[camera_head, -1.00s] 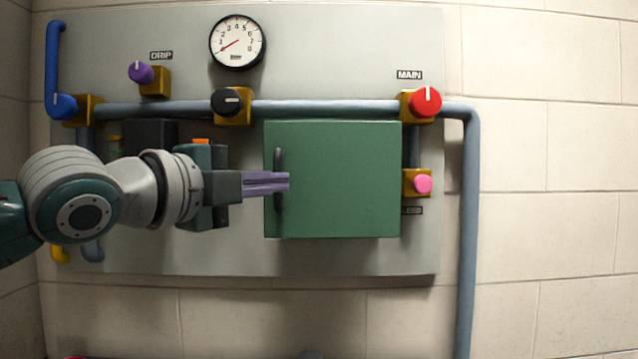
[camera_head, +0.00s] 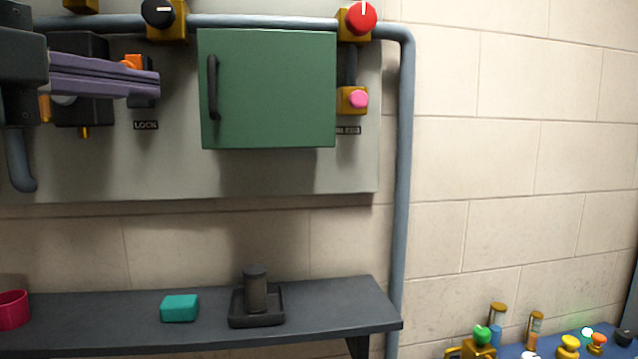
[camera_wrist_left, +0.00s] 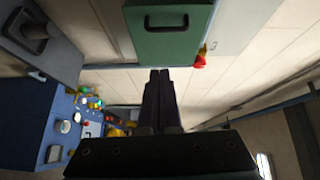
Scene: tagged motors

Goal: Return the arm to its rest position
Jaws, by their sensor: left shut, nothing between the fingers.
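My left gripper (camera_head: 158,85) comes in from the left edge of the head view, its purple fingers shut with nothing between them. It stands in front of the wall panel, to the left of the green cabinet door (camera_head: 268,90) and apart from its dark handle (camera_head: 213,87). In the left wrist view the shut fingers (camera_wrist_left: 166,75) point toward the green cabinet (camera_wrist_left: 170,42), with its handle visible. The rest of my left arm is mostly out of the head view. My right gripper is not in view.
A blue-grey pipe (camera_head: 405,180) runs down the panel's right side. A red knob (camera_head: 361,18) and pink button (camera_head: 358,99) sit beside the cabinet. Below, a dark shelf (camera_head: 345,300) holds a teal block (camera_head: 180,308) and a red cup (camera_head: 13,310). A blue table (camera_head: 510,351) with several parts stands lower right.

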